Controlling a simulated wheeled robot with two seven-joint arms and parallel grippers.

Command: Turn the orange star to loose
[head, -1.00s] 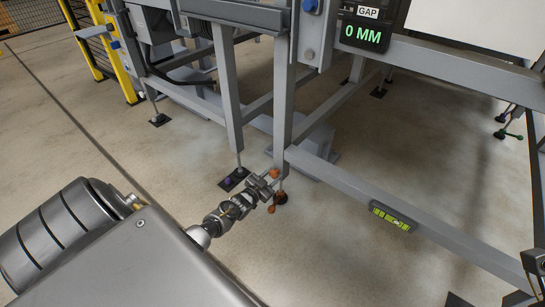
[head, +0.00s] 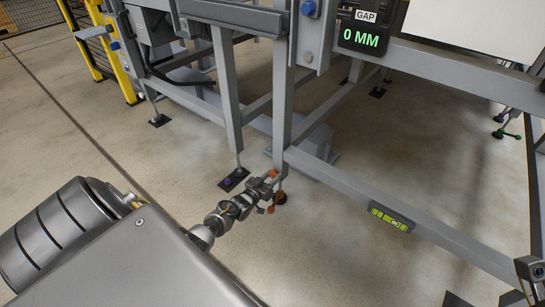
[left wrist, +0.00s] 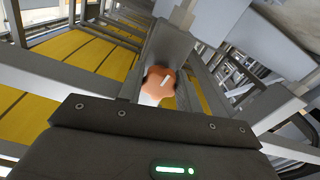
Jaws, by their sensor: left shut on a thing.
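The orange star (head: 271,209) is a small knob low on the levelling foot under the near frame post. Its orange lobes show beside and behind my left gripper (head: 271,186). My left gripper is shut on the star, reaching in low from the left. In the left wrist view the star (left wrist: 160,82) sits just beyond the gripper's dark body, with a pale mark on its face. My fingers hide part of the star.
The grey post (head: 284,100) rises just behind the gripper. A low rail (head: 345,186) runs right, carrying a green spirit level (head: 391,217). A purple foot knob (head: 229,182) is close on the left. The display (head: 363,39) reads 0 MM. Floor in front is clear.

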